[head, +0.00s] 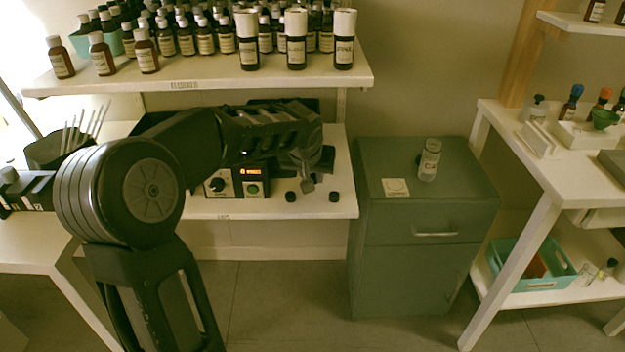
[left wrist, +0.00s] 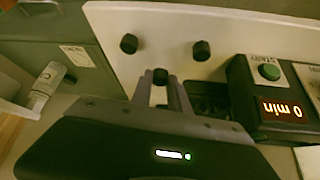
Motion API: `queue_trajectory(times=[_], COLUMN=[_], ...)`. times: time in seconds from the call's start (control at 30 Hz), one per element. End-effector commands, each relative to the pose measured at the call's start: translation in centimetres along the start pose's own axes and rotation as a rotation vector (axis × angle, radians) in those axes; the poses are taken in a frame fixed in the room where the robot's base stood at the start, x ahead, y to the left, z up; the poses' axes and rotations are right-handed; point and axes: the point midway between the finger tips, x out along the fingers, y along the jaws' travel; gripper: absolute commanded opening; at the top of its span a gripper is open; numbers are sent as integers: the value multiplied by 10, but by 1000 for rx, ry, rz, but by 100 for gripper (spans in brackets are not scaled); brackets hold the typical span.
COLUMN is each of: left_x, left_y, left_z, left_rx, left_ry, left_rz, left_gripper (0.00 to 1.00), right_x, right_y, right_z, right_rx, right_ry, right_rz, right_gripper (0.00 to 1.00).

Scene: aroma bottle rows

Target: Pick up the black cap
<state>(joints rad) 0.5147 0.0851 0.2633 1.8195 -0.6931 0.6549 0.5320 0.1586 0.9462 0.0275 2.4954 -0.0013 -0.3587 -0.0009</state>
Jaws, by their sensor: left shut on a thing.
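My left gripper (head: 307,184) is low over the right part of the white middle shelf. In the left wrist view its two fingers (left wrist: 160,92) are closed on a small black cap (left wrist: 160,76) held between the tips. In the head view I cannot make out the held cap clearly behind the fingers. Two other black caps stand apart on the white surface: one (head: 291,197) (left wrist: 201,50) close to the fingertips, and one (head: 334,196) (left wrist: 128,43) further right in the head view. My right gripper is not in view.
A timer device (head: 252,187) (left wrist: 270,100) with a red display sits left of the gripper. A green-grey cabinet (head: 430,210) stands to the right, with a clear labelled bottle (head: 429,160) (left wrist: 48,80) on top. An upper shelf (head: 200,78) crowded with bottles overhangs the gripper.

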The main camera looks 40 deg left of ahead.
Motion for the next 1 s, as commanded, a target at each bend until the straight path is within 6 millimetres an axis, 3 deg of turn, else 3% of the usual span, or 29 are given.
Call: queue_trajectory(times=[0.27,0.47,0.8,1.0], left_x=[-38,-58,-111,-131], left_y=[1,9,28,36], left_z=[-25,16,99,129], left_rx=[-1,3,2,1], left_ry=[3,3,3,2], left_rz=[1,0,0,0], left_gripper=[0,0,0,0], right_x=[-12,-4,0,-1], right_y=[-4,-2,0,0], right_z=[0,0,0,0], right_rx=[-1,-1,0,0], right_ry=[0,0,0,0], right_rz=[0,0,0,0], right_gripper=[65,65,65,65])
